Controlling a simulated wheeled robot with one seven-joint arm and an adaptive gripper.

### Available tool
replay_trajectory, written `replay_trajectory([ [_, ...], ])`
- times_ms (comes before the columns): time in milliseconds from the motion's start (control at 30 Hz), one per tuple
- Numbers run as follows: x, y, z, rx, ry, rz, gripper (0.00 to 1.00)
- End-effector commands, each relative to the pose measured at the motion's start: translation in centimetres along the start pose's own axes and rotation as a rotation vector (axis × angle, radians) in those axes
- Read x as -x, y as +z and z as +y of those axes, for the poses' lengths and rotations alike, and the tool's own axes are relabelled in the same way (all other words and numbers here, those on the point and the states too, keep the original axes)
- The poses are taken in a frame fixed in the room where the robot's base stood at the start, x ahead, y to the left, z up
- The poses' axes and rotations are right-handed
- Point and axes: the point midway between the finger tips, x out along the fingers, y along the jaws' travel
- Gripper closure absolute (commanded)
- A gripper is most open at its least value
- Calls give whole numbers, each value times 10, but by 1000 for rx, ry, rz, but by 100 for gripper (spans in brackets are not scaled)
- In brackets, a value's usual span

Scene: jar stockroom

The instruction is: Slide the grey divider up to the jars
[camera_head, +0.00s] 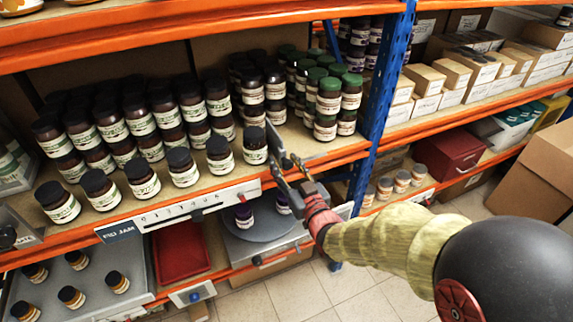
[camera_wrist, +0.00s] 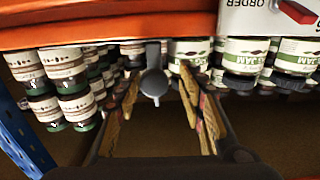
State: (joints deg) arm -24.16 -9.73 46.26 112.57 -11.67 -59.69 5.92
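The grey divider (camera_head: 274,139) stands upright on the shelf, just right of the last jar (camera_head: 254,146) in the front row. In the wrist view its grey end (camera_wrist: 153,82) shows between my fingers, with gaps on both sides. My gripper (camera_head: 291,166) is open at the shelf's front edge, around the divider's near end. The jars have black lids and green-and-white labels; several stand in a front row, with stacked jars (camera_head: 140,122) behind. I cannot tell whether the divider touches the last jar.
Green-lidded jars (camera_head: 328,97) stand stacked behind and right of the divider. A blue upright post (camera_head: 388,75) rises on the right. Bare shelf lies between the divider and the post. A white scale strip (camera_head: 185,208) runs along the orange shelf edge.

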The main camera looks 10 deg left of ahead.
Motion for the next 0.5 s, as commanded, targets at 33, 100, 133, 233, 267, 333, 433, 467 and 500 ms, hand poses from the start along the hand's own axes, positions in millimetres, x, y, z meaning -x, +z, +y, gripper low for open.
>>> replay_trajectory([
  [33, 0, 0, 0, 0, 1, 0, 59],
  [100, 0, 0, 1, 0, 1, -1, 59],
  [133, 0, 0, 1, 0, 1, -1, 59],
  [233, 0, 0, 1, 0, 2, -1, 59],
  [267, 1, 0, 1, 0, 2, -1, 59],
  [333, 3, 0, 1, -1, 3, -1, 59],
  [433, 12, 0, 2, 0, 3, -1, 59],
  [467, 16, 0, 2, 0, 3, -1, 59],
  [500, 23, 0, 2, 0, 3, -1, 59],
])
